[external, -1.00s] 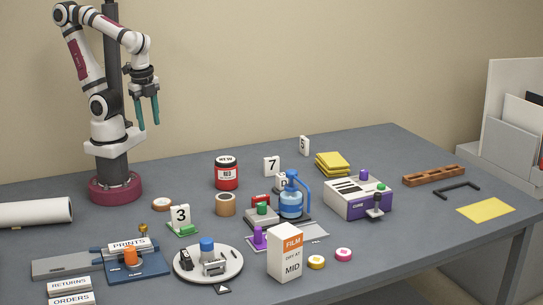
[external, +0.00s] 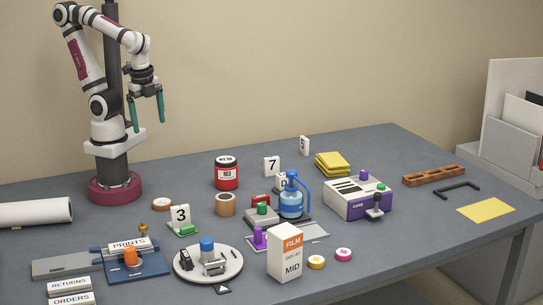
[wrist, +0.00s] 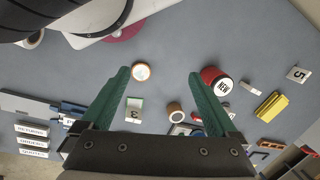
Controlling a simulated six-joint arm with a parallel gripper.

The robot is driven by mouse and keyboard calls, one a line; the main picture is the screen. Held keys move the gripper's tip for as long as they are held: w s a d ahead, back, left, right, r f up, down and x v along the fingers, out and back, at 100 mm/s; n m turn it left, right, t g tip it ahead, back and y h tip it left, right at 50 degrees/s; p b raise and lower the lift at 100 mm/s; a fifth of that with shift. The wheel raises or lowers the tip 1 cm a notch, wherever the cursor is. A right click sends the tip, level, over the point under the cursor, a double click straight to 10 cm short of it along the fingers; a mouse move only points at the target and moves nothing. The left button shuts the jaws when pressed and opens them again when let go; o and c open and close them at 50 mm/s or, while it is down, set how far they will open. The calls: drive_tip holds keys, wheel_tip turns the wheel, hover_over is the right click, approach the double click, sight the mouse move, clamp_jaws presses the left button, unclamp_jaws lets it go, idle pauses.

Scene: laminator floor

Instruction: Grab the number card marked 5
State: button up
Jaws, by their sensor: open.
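The number card marked 5 (external: 304,146) is a small white upright card near the back edge of the table, right of the card marked 7 (external: 271,166). In the wrist view the 5 card (wrist: 297,74) shows at the far right. My gripper (external: 146,117) is open and empty, raised high above the left part of the table, far left of the 5 card. In the wrist view its green fingers (wrist: 158,84) are spread wide with nothing between them but the view of the table below.
A red tin (external: 227,173) and card 3 (external: 180,215) stand between my arm and the 5 card. Yellow cloths (external: 332,163) lie just right of the 5 card. A blue pump bottle (external: 291,203) and a white machine (external: 357,198) stand in front.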

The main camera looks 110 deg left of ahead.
drive_tip(key=w+a+f+n+t, duration=0.1)
drive_tip(key=w+a+f+n, duration=0.1)
drive_tip(key=w+a, duration=0.3)
drive_tip(key=w+a+f+n+t+y, duration=0.1)
drive_tip(key=w+a+f+n+t, duration=0.1)
drive_tip(key=w+a, duration=0.3)
drive_tip(key=w+a+f+n+t, duration=0.2)
drive_tip(key=w+a, duration=0.3)
drive_tip(key=w, duration=0.4)
drive_tip(key=shift+w+a+n, duration=0.1)
drive_tip(key=shift+w+n, duration=0.05)
drive_tip(key=shift+n, duration=0.25)
drive_tip(key=w+a+f+n+t+y, duration=0.2)
drive_tip(key=w+a, duration=0.1)
drive_tip(key=a, duration=0.4)
drive_tip(key=n+t+y, duration=0.3)
drive_tip(key=n+y, duration=0.1)
drive_tip(key=n, duration=0.1)
approach(304, 141)
drive_tip(key=x, duration=0.8)
drive_tip(key=shift+w, duration=0.25)
drive_tip(key=c, duration=1.4)
